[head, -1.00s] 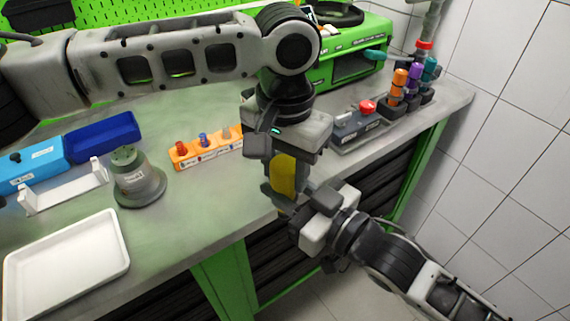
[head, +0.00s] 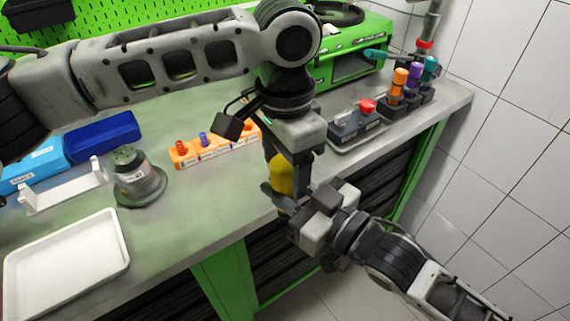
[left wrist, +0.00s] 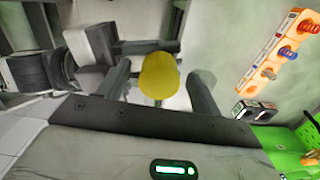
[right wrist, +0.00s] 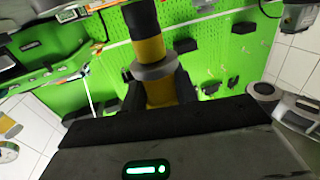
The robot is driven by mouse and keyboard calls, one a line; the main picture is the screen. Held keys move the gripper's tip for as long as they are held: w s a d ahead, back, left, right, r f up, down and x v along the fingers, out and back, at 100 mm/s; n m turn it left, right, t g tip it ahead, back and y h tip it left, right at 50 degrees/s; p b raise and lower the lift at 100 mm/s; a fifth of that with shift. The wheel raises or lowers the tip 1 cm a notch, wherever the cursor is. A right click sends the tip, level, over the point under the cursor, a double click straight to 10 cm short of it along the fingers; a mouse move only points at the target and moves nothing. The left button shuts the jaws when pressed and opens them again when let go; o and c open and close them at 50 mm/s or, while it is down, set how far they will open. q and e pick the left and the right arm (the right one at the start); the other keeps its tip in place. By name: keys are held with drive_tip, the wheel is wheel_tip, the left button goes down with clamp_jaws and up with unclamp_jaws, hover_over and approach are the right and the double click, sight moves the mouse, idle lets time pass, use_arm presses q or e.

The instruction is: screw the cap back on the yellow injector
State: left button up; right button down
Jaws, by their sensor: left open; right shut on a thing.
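My right gripper (head: 284,198) is shut on the yellow injector (head: 281,174) beyond the bench's front edge. In the right wrist view the yellow injector (right wrist: 150,52) has a grey ring and a dark end, with its yellow body between the fingers. My left gripper (head: 285,165) points down over the injector's upper end. In the left wrist view its fingers are open on both sides of a rounded yellow top (left wrist: 159,76), with a gap at each side. I cannot tell whether this top is the separate cap or how it is seated.
An orange holder (head: 215,150) with several small coloured parts lies on the bench behind. A white tray (head: 70,262), a grey pedestal (head: 137,182) and blue bins (head: 100,137) are at the left. A device with a red knob (head: 368,106) and coloured injectors (head: 398,82) stand at the right.

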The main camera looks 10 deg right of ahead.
use_arm(q)
wheel_tip(320, 180, up, 11)
drive_tip(key=shift+r, duration=0.15)
idle(0.6)
